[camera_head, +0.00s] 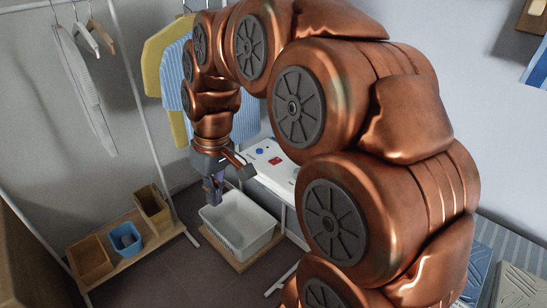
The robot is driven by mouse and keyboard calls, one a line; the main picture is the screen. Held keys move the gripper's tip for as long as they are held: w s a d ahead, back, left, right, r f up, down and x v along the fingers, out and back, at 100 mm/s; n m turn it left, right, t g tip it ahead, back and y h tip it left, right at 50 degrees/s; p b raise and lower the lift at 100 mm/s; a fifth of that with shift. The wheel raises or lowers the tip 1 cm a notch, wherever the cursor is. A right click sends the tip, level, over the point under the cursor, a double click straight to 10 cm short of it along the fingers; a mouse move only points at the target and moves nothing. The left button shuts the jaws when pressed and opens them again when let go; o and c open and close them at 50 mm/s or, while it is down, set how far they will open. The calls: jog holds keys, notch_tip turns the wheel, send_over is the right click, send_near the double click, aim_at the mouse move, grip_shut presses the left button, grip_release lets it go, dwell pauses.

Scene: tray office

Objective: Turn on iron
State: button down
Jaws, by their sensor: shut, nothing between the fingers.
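My gripper (214,193) hangs down from my copper-coloured arm, left of the middle of the picture. Its fingers look shut and empty. It appears in front of the left side of a white bin; its height above the bin is hard to tell. A white table or board (258,170) lies to its right, partly hidden by my arm. A small blue round thing (259,151) and a small red thing (275,161) show on it. I cannot make out a clear iron; it may be hidden behind my arm.
The white bin (238,248) stands on a wooden base on the floor. Wooden boxes (90,257) and a blue basket (126,240) sit on a low rack shelf at left. Clothes, including a yellow garment (152,65), hang behind my arm. Dark floor is free in front.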

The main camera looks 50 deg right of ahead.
jog(key=w+d+r+t+b, duration=0.1)
jog(key=w+d, duration=0.3)
jog(key=d, duration=0.3)
jog(key=w+d+t, duration=0.1)
jog(key=w+d, duration=0.3)
jog(key=d, duration=0.4)
jog(key=d+m+t, duration=0.1)
jog(key=d, duration=1.4)
jog(key=shift+w+d+h+b, duration=0.25)
jog(key=shift+d+h+b, duration=0.15)
jog(key=p, duration=0.3)
send_over(272, 161)
jog(key=s, duration=0.1)
notch_tip(272, 161, down, 11)
jog(key=shift+d+r, duration=0.1)
jog(key=shift+d, duration=0.05)
jog(key=shift+f+p, duration=0.55)
jog(key=shift+f, duration=0.75)
